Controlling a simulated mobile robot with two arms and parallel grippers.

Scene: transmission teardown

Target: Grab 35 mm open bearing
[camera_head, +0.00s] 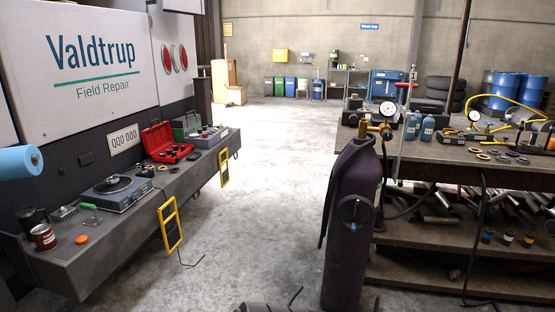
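Neither of my grippers is in view. Several small ring-shaped parts lie on the top of the right workbench (450,155). Some are brass-coloured rings (483,156); darker rings and discs (522,160) lie to their right. They are too small to tell which, if any, is the 35 mm open bearing. More small round dark parts (174,168) lie on the left bench near the red case, also too small to identify.
A dark gas cylinder (350,225) with a gauge stands before the right workbench, partly blocking it. The left bench (95,250) carries a turntable-like device (121,190), a red case (165,142) and a can (43,237). The concrete floor (265,170) between is clear.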

